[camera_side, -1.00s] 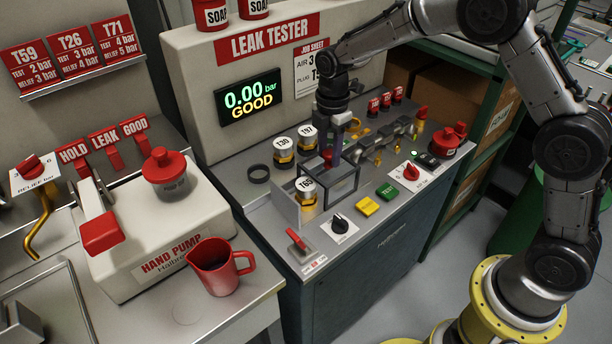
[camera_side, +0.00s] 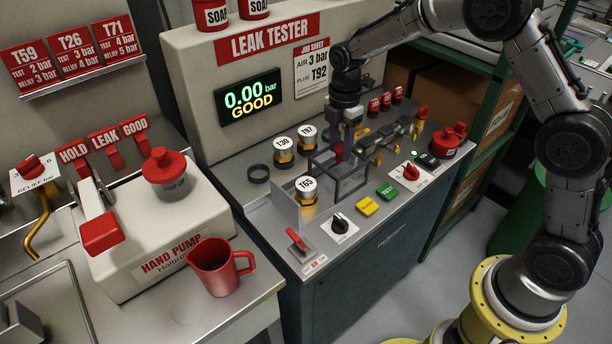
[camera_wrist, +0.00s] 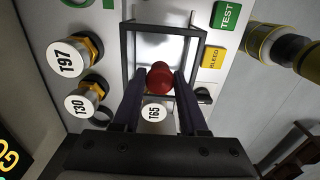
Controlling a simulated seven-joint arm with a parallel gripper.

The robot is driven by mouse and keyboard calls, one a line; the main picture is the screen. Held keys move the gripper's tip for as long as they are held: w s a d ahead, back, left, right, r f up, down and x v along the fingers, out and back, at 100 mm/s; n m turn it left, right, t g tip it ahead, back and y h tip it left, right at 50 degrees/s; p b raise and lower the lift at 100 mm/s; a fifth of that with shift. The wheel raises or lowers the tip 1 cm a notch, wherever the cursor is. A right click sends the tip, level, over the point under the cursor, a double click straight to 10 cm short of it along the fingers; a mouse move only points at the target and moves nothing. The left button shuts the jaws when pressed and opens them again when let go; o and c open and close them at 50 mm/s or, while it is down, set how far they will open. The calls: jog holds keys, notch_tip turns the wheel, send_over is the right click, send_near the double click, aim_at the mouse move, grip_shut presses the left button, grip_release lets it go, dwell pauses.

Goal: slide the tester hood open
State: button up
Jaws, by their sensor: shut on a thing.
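The tester hood (camera_side: 350,190) is a clear box with a dark frame on the leak tester's bench top. Its red knob shows between my fingers in the wrist view (camera_wrist: 160,76). My gripper (camera_side: 339,151) is shut on that knob from above, one finger on each side. The hood stands to the right of the fitting marked T65 (camera_side: 306,188), which sits uncovered in a low-walled nest (camera_side: 284,205). In the wrist view the T65 cap (camera_wrist: 154,113) shows just outside the hood's frame (camera_wrist: 127,60), partly hidden by my gripper.
Capped fittings T30 (camera_side: 283,146) and T97 (camera_side: 306,134) stand behind the hood. A yellow button (camera_side: 367,205), a green button (camera_side: 387,191) and a black knob (camera_side: 340,224) are in front. The display (camera_side: 249,97) reads 0.00 bar GOOD.

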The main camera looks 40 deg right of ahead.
jog(key=shift+d, duration=0.95)
jog(key=o, duration=1)
jog(key=shift+r, duration=0.15)
jog(key=shift+r, duration=3.65)
